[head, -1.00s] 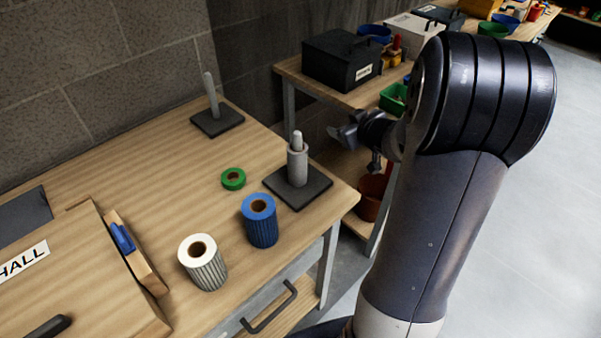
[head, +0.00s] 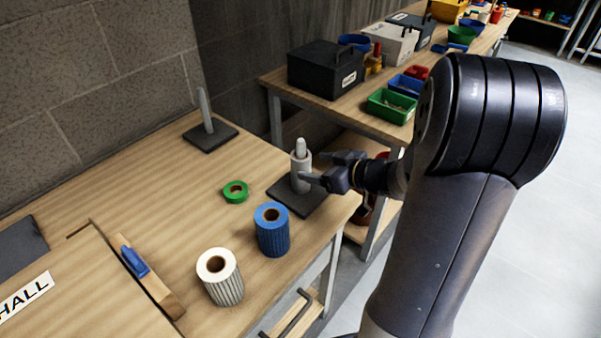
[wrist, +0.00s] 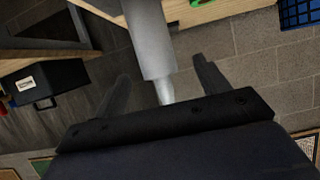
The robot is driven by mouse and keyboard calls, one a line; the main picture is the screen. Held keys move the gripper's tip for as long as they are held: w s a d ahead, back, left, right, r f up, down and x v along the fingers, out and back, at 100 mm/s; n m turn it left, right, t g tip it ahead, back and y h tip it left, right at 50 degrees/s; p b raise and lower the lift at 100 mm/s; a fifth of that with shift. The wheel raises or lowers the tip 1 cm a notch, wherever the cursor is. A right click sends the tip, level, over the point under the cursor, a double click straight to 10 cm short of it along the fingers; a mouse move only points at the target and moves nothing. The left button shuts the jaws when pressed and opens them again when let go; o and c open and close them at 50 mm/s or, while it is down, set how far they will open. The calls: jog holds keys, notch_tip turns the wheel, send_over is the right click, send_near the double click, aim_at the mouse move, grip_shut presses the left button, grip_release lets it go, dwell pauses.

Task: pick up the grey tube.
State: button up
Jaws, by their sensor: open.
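The grey tube (head: 301,173) stands upright around a light peg (head: 300,148) on a dark square base (head: 297,203), near the right edge of the wooden bench. The peg's tip sticks out above the tube. My gripper (head: 321,167) is open and level with the tube, at its right side in the head view. In the wrist view, the tube (wrist: 150,45) and the peg tip (wrist: 165,90) appear between the lines of the two fingers of my gripper (wrist: 160,69). I cannot tell how far the tube reaches between the fingers.
A blue roll (head: 272,232), a white ribbed roll (head: 220,279) and a green ring (head: 236,192) stand or lie on the bench nearby. An empty peg on a dark base (head: 210,137) is behind. A second bench holds a black box (head: 325,70) and bins.

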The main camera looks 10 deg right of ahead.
aim_at(296, 162)
jog(key=x, duration=0.8)
jog(key=shift+w+f, duration=0.35)
jog(key=shift+f, duration=0.05)
jog(key=shift+d, duration=0.1)
jog(key=c, duration=1)
jog(key=shift+c, duration=0.3)
jog(key=shift+r, duration=0.1)
